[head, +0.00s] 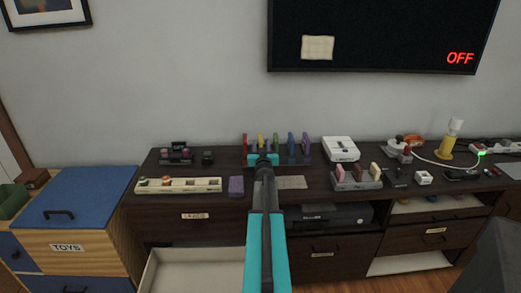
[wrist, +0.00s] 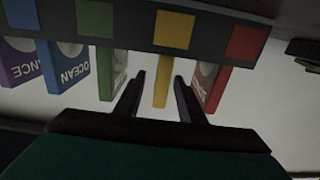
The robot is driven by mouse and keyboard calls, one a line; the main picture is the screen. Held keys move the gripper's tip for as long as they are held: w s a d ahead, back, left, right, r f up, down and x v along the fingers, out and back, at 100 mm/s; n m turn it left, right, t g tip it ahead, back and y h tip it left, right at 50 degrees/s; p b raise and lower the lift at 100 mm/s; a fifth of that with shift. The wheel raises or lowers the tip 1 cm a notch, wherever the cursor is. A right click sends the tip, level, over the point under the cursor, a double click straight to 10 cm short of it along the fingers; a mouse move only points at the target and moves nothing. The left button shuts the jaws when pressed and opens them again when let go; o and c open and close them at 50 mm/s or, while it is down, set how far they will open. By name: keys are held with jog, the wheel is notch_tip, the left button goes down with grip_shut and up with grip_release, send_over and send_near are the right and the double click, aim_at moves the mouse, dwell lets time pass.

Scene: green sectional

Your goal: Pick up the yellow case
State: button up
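The yellow case (head: 261,139) stands upright in a row of coloured cases on the dark cabinet, between a red case (head: 245,142) and a green case (head: 275,142). In the wrist view, the yellow case (wrist: 162,82) shows as a narrow edge below a yellow square on a dark rack strip (wrist: 120,20). My gripper (head: 262,158) is in front of the row; the head view hides its fingers. In the wrist view, my gripper (wrist: 157,88) is open, with a finger on each side of the yellow case's line and gaps to both. I see no contact.
The red case (wrist: 209,85) and green case (wrist: 113,75) stand close beside the fingers in the wrist view. Blue (head: 291,146) and purple (head: 306,148) cases continue the row rightward. A purple block (head: 236,187) and a long cream tray (head: 180,186) lie left of my arm.

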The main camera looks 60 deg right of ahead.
jog(key=shift+x, duration=1.2)
grip_shut()
